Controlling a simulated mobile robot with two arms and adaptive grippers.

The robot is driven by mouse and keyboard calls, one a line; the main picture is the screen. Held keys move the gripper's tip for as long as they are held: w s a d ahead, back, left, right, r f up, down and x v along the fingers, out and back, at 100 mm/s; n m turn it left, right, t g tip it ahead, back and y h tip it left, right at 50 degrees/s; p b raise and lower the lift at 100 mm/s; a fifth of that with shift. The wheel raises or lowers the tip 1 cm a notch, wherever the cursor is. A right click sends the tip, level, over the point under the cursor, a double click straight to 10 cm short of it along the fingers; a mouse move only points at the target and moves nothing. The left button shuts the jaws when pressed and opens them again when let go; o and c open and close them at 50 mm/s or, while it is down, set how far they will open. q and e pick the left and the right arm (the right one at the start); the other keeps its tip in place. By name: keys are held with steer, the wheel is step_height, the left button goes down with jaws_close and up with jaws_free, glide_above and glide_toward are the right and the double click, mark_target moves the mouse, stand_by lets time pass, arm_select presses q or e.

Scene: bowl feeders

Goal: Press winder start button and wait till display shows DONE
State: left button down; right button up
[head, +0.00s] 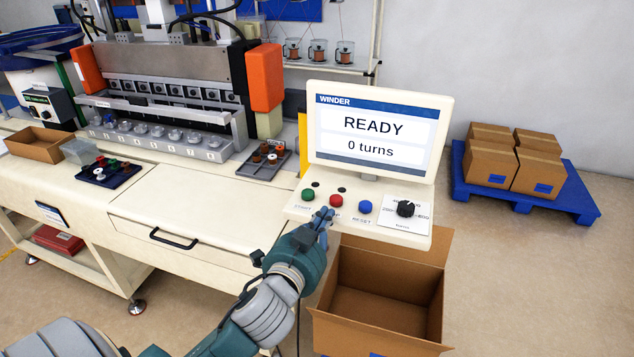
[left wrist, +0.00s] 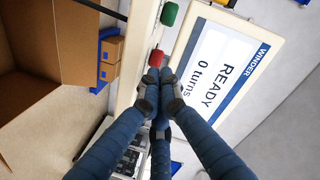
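The winder display (head: 373,137) reads READY and 0 turns; it also shows in the left wrist view (left wrist: 212,70). Below it, the control panel (head: 420,233) carries a green start button (head: 308,194), a red button (head: 336,200), a blue reset button (head: 365,207) and a black knob (head: 405,208). My left gripper (head: 325,218) is at the panel's front edge, just below the red button. In the left wrist view its fingers (left wrist: 160,88) are drawn together with nothing between them, near the red button (left wrist: 155,58); the green button (left wrist: 169,14) is farther up. My right gripper is not in view.
An open cardboard box (head: 385,285) stands below the panel. Cartons (head: 490,165) sit on a blue pallet (head: 535,200) at right. The winding machine (head: 175,70) and small trays (head: 108,172) are on the bench at left. Bare floor lies right of the box.

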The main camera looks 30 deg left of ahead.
arm_select(q)
step_height(320, 180, up, 12)
steer(key=w+d+m+t+h, duration=0.2)
steer(key=w+d+m+t, duration=0.1)
steer(key=m+t, duration=0.2)
steer(key=d+r+m+g+h, duration=0.5)
steer(key=d+r+m+h, duration=0.6)
steer(key=m+h, duration=0.8)
steer(key=w+a+f+m+g+y, duration=0.2)
steer(key=a+f+m+g+y, duration=0.35)
steer(key=f+m+y, duration=0.35)
steer(key=a+f+g+y, duration=0.1)
steer(key=a+y, duration=0.5)
steer(key=a, duration=1.1)
steer(key=shift+w+f+y, duration=0.3)
steer(key=shift+w+f, duration=0.05)
steer(key=shift+f, duration=0.05)
steer(key=shift+d+f+g, duration=0.1)
steer(key=shift+g, duration=0.15)
